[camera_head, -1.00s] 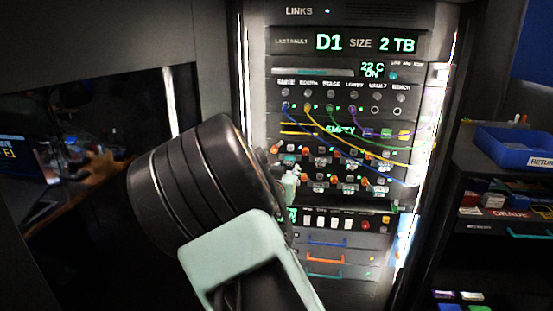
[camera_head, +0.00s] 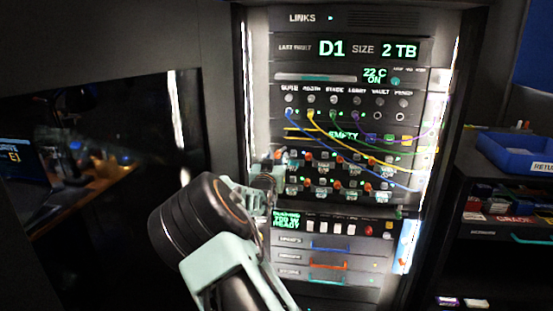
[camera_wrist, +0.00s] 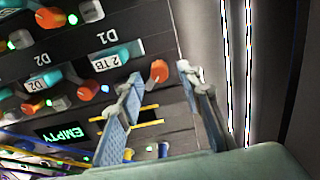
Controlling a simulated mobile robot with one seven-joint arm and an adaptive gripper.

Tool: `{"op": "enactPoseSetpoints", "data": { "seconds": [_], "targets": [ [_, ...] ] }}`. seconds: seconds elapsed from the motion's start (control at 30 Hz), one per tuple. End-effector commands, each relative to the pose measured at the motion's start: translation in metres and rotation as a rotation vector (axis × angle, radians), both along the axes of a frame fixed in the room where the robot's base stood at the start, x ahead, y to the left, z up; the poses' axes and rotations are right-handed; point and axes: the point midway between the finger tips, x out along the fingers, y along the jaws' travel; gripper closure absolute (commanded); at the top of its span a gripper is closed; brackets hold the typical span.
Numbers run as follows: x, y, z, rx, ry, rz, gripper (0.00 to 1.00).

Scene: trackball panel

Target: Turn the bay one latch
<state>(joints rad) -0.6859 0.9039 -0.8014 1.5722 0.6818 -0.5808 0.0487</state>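The bay one latch appears to be the orange knob (camera_wrist: 159,71) beside the bay labelled D1 (camera_wrist: 108,38), whose drive (camera_wrist: 108,60) is marked 2 TB. My gripper (camera_wrist: 160,75) is open in the wrist view, with one finger on each side of this knob. I cannot tell whether either finger touches it. In the head view my gripper (camera_head: 272,160) is at the left end of the upper bay row and hides part of that bay.
Other bays with orange knobs (camera_head: 338,157) lie to the right in the head view. Coloured cables (camera_head: 362,147) hang across the rack front near the bays. A lit strip (camera_wrist: 247,70) runs along the rack edge. A blue tray (camera_head: 515,155) is on the right shelf.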

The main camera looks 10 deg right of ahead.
Motion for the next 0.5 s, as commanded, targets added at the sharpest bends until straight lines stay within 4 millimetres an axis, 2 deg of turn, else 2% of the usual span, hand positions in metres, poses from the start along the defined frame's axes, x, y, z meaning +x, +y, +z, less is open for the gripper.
{"op": "enactPoseSetpoints", "data": {
  "seconds": [0.13, 0.43, 0.5],
  "targets": [
    [0.0081, -0.0025, 0.0000, 0.000, -0.001, 0.000, 0.67],
    [0.0097, -0.0034, -0.0003, 0.000, 0.001, 0.000, 0.67],
    [0.0098, -0.0033, -0.0003, 0.000, 0.001, 0.000, 0.72]
  ]
}}
